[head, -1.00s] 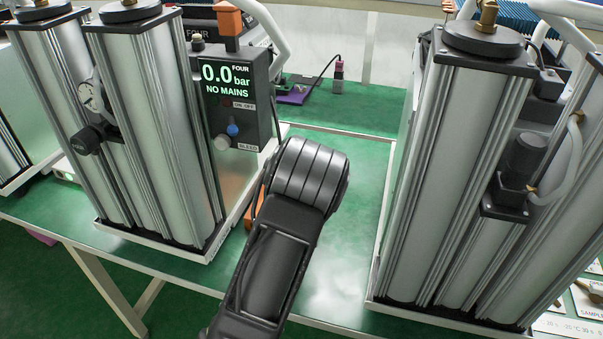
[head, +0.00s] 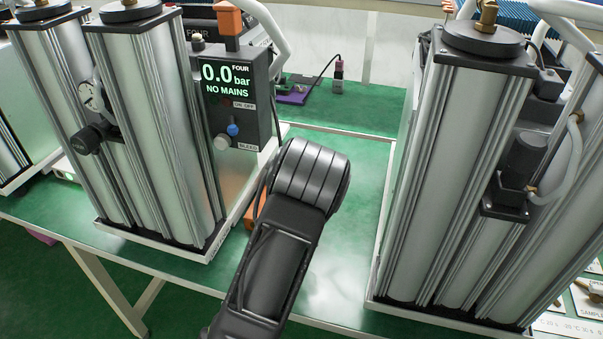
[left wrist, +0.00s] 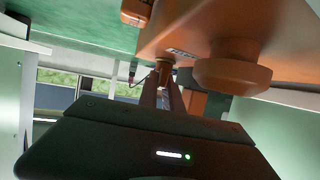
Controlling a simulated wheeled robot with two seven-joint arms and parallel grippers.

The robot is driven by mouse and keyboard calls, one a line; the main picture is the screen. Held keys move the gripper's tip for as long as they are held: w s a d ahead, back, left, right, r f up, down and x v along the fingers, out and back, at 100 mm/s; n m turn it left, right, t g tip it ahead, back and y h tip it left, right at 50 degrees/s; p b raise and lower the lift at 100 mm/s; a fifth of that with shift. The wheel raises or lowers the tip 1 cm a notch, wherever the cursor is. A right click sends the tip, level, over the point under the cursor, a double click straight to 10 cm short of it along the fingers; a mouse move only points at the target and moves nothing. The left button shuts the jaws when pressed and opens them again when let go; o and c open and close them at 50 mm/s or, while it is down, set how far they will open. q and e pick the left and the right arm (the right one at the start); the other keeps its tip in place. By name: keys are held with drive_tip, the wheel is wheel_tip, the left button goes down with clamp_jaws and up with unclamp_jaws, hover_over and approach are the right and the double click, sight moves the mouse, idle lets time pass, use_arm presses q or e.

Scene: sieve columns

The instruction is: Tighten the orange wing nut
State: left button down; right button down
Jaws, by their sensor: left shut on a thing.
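In the left wrist view, my left gripper (left wrist: 165,88) has its two narrow fingers closed on a small orange-brown piece, which looks like the orange wing nut (left wrist: 164,67). It sits at the edge of a large orange body (left wrist: 215,25), beside a round orange knob (left wrist: 234,76). The fingertips partly cover the nut, so its wings and turn angle are not clear. In the head view, my left arm crosses the middle and hides the gripper and the nut. Part of an orange piece (head: 252,224) shows just left of the arm. My right gripper is in neither view.
A control box (head: 232,95) reading "0.0 bar, NO MAINS" stands left of my arm, beside tall silver columns (head: 160,130). More silver columns (head: 450,170) stand at the right.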

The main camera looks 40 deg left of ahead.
use_arm(q)
drive_tip(key=shift+s+a+f+m+b, duration=0.1)
drive_tip(key=shift+f+m+b, duration=0.2)
drive_tip(key=shift+b, duration=0.45)
drive_tip(key=shift+m+t+h+b, duration=0.5)
drive_tip(key=shift+m+h+b, duration=0.1)
drive_tip(key=shift+h+b, duration=0.35)
drive_tip(key=shift+r+m+h+b, duration=0.15)
drive_tip(key=shift+m+h+b, duration=0.3)
drive_tip(key=shift+m+b, duration=0.05)
drive_tip(key=shift+r, duration=0.15)
drive_tip(key=c, duration=1.5)
unclamp_jaws()
drive_tip(key=shift+t, duration=0.3)
